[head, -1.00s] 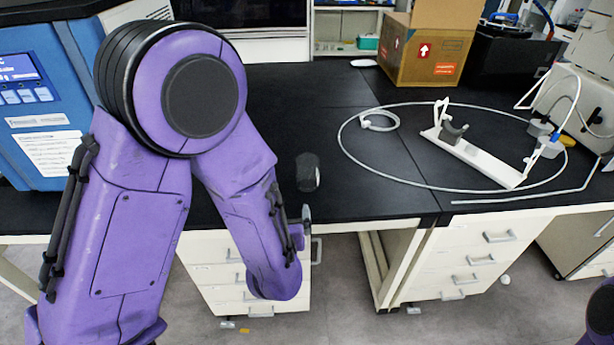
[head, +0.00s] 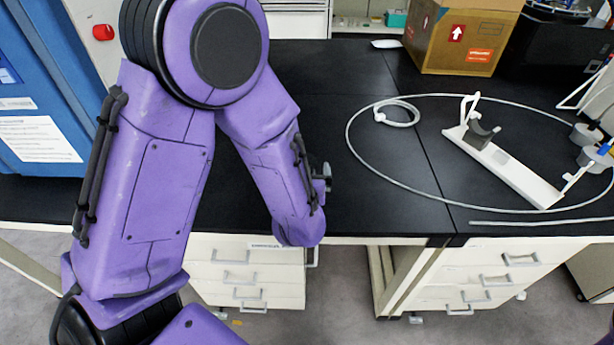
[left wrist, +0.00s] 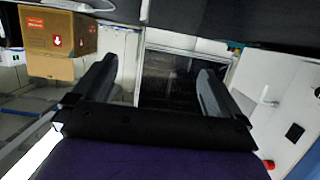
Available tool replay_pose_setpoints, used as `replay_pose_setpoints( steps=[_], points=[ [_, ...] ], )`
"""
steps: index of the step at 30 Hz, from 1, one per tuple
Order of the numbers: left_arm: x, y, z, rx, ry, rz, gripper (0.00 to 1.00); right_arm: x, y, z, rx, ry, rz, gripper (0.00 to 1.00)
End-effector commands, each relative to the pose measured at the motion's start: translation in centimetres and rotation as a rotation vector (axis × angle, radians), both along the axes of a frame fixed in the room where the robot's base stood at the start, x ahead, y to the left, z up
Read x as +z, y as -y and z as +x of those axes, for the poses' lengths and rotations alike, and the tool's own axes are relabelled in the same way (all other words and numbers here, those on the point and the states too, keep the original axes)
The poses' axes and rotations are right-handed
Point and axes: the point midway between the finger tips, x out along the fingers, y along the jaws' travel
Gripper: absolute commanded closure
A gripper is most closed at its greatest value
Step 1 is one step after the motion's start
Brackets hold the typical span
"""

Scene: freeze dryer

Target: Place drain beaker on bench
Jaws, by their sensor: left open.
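No drain beaker can be made out clearly in either view. My left gripper (left wrist: 156,70) is open in the left wrist view, with its two dark fingers apart and nothing visible between them. In the head view my purple left arm hides most of that gripper; a small grey part (head: 324,173) shows past the forearm at the bench's front edge, and I cannot tell what it belongs to. The black bench top (head: 330,110) is mostly bare around the arm. My right gripper is not in view.
A white stand with a grey clamp (head: 505,165) lies on the bench at right, ringed by thin tubing (head: 348,135). A cardboard box (head: 460,37) stands at the back. The blue machine (head: 40,110) is at left. Bench between arm and tubing is free.

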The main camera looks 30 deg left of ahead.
Motion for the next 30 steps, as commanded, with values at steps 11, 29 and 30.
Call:
replay_pose_setpoints(
  steps=[11, 29, 30],
  points=[
    [-1.5, -3.0, 4.5, 0.003, -0.001, -0.001, 0.00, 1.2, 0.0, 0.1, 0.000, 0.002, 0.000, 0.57],
    [-1.7, -3.2, 5.2, -0.001, 0.001, 0.001, 0.60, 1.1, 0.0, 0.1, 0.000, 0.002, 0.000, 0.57],
    [-1.7, -3.2, 5.2, -0.001, 0.000, 0.001, 0.60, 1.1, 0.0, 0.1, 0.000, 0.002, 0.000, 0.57]
  ],
)
